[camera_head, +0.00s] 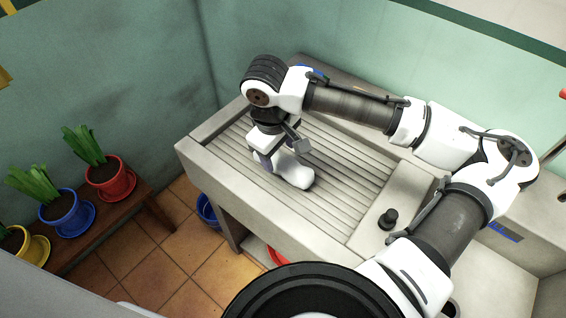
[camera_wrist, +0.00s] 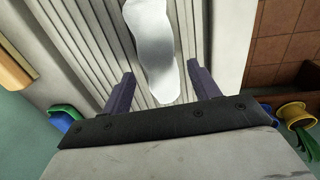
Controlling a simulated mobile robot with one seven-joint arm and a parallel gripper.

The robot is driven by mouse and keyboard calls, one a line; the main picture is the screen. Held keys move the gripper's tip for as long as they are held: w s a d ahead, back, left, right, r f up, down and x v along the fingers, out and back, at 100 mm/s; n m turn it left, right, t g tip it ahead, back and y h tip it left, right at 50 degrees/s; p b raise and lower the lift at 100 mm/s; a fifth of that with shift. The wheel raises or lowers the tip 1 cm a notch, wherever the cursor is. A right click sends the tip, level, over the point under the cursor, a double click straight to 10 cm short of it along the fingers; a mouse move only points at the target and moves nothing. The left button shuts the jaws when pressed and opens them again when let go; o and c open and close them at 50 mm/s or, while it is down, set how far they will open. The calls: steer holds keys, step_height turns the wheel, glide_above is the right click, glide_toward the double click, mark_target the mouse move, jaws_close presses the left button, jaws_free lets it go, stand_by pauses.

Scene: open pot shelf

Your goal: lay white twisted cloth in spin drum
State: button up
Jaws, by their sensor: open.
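The white twisted cloth (camera_head: 298,174) lies on the ribbed draining board (camera_head: 340,205) of the stone sink unit. In the wrist view the cloth (camera_wrist: 152,40) is a long, lumpy white shape running along the ribs. My gripper (camera_head: 278,152) points down over the cloth's end, hiding part of it in the head view. In the wrist view my gripper (camera_wrist: 160,72) is open, with the cloth's near end between its two fingers. Whether the fingers touch it, I cannot tell. I cannot make out the spin drum for certain.
A black knob-like thing (camera_head: 388,219) stands by the board's right end. Potted plants in red (camera_head: 110,178), blue (camera_head: 66,214) and yellow pots stand on a wooden bench at left. A blue bucket (camera_head: 207,211) is on the tiled floor. A green wall rises behind the sink.

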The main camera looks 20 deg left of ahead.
mark_target(282, 160)
steer(key=shift+w+d+f+p, duration=0.1)
steer(key=shift+w+f+p, duration=0.1)
steer(key=shift+f, duration=0.65)
steer(key=shift+w+d+f+p, duration=0.1)
steer(key=shift+f+p, duration=0.05)
steer(key=shift+f, duration=0.65)
steer(key=shift+w+d+f+p, duration=0.1)
steer(key=shift+w+f+p, duration=0.1)
steer(key=shift+f, duration=0.65)
steer(key=c, duration=0.9)
steer(key=shift+c, duration=0.2)
steer(key=shift+r, duration=0.1)
step_height(282, 160, up, 20)
steer(key=b, duration=0.1)
steer(key=shift+b, duration=0.3)
steer(key=shift+s, duration=0.15)
